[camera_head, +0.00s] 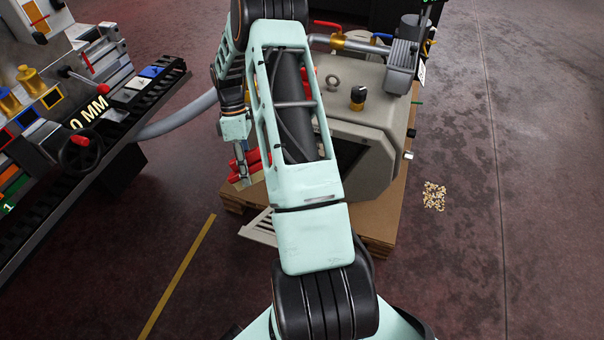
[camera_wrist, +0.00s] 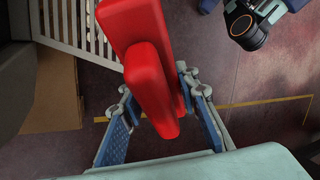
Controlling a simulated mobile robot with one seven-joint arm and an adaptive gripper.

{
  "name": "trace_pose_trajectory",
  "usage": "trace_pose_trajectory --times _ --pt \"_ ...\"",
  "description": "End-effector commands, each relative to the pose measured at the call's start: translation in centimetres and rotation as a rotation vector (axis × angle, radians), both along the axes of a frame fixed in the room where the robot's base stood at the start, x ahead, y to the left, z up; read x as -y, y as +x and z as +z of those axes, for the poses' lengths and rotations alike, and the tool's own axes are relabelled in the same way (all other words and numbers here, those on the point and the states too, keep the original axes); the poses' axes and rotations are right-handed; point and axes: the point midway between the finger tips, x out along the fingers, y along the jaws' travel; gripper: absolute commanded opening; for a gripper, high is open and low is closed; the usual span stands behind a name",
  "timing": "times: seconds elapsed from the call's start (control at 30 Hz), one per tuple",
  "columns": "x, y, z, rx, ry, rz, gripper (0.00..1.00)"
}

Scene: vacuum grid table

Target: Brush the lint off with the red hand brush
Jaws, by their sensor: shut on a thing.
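The red hand brush (camera_wrist: 145,60) fills the middle of the wrist view. My gripper (camera_wrist: 155,88) is shut on it, with a blue-padded finger on either side. Its bristles cannot be made out. In the head view, red parts (camera_head: 248,160) show beside my gripper (camera_head: 241,162), left of the beige machine. A pale slatted grid (camera_head: 259,229) shows below the gripper there, partly hidden by my arm. I cannot make out lint on the visible part of the grid.
A beige machine (camera_head: 372,150) stands on a brown board (camera_head: 385,222) behind my arm. A machine with a handwheel (camera_head: 82,150) stands at the left, with a grey hose (camera_head: 180,120) beside it. Pale crumbs (camera_head: 434,196) lie on the floor at right. The floor there is otherwise open.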

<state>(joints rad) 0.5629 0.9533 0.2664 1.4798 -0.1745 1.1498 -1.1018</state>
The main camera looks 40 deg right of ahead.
Motion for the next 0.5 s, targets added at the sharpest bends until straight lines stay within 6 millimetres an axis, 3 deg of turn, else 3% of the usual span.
trace_pose_trajectory --times 0.23,0.5 --pt "4.5 -1.0 -5.1 -0.217 -0.089 0.429 0.1" --pt "10.8 -2.2 -9.5 -0.428 -0.342 0.99 0.1"
